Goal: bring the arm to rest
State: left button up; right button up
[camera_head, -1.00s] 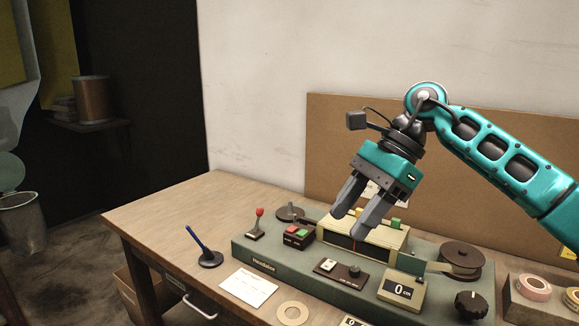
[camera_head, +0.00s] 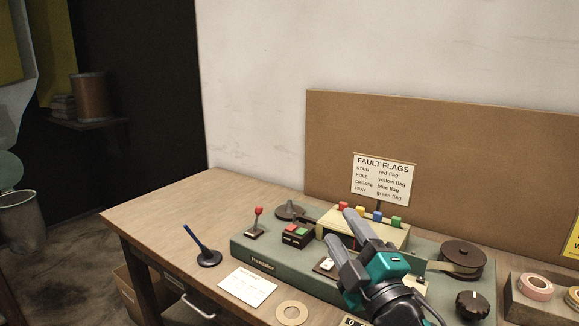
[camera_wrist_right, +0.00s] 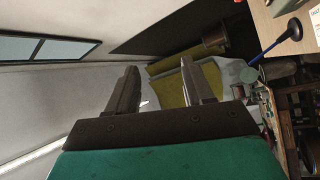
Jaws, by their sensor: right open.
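My right gripper (camera_head: 342,227) is open and empty, low over the front middle of the green tape machine (camera_head: 262,255), fingers pointing up and away. In the right wrist view its two fingers (camera_wrist_right: 168,72) stand apart with nothing between them. My arm hides part of the machine's front, including the counter. The cream box (camera_head: 385,232) with coloured flags on top stands just behind the fingers. I cannot tell whether they touch it. My left gripper is in neither view.
The fault flags sign (camera_head: 382,178) stands at the back against a brown board (camera_head: 460,150). The table's left end (camera_head: 165,205) is clear.

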jog(key=s+d+f+m+g+h, duration=0.2)
jog(key=s+d+f+m, duration=0.1)
jog(key=f, duration=0.3)
jog(key=s+d+f+m+g+h, duration=0.2)
jog(key=s+d+f+m+g, duration=0.1)
jog(key=s+f+m, duration=0.1)
jog(key=s+d+f+m+g+h, duration=0.2)
jog(key=s+d+f+m+g, duration=0.1)
jog(key=f, duration=0.4)
jog(key=shift+s+f+m+h, duration=0.3)
jog(key=shift+s+m, duration=0.15)
jog(key=shift+m, duration=0.15)
jog(key=s+d+f+m+g, duration=0.15)
jog(key=s+f+g, duration=0.25)
jog(key=s, duration=0.5)
jog(key=s+d+f+m+g, duration=0.1)
jog(key=s+f+m+g, duration=0.25)
jog(key=s, duration=0.45)
jog(key=w+a+f+n+t+y, duration=0.1)
jog(key=w+a+f+t, duration=0.2)
jog(key=w+f+t, duration=0.3)
jog(key=shift+w+f+y, duration=0.4)
jog(key=shift+w+f, duration=0.2)
jog(key=shift+f, duration=0.95)
jog(key=shift+t, duration=0.25)
jog(key=shift+c, duration=0.9)
jog(key=shift+d, duration=0.1)
